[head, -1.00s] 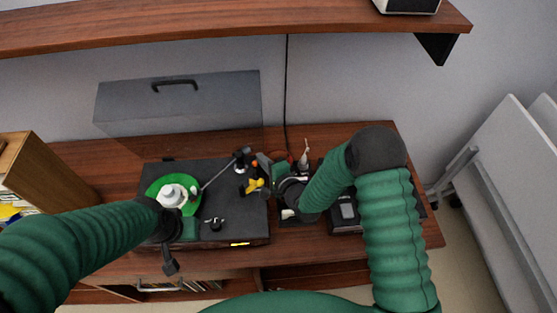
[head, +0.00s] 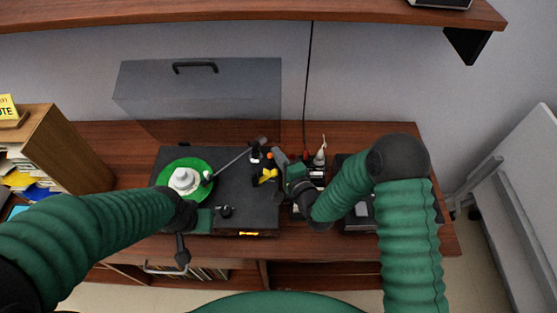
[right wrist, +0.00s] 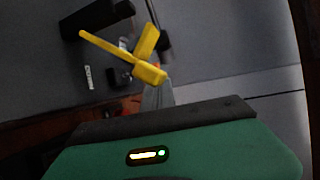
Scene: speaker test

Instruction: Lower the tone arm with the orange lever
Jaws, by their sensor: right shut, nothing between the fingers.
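The turntable deck (head: 235,195) carries a green record (head: 203,172) with a pale round piece on it. The thin tone arm (head: 232,163) reaches from its dark base to above the record; any gap is too small to tell. A yellow crossed, lever-like piece (head: 266,176) is near the deck's right edge, with a small orange spot (head: 269,156) behind it. The yellow piece also shows in the right wrist view (right wrist: 148,70), beyond my gripper. My right gripper (head: 280,158) is shut and empty, just right of these parts. My left gripper (head: 182,256) is by the deck's front left; its jaws are unclear.
A grey, see-through lid (head: 200,95) stands raised behind the deck. A wooden shelf (head: 250,12) hangs above. A white bottle (head: 320,156) stands behind my right arm. A wooden bookcase (head: 65,150) is at left. A black cable (head: 308,80) runs down the wall.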

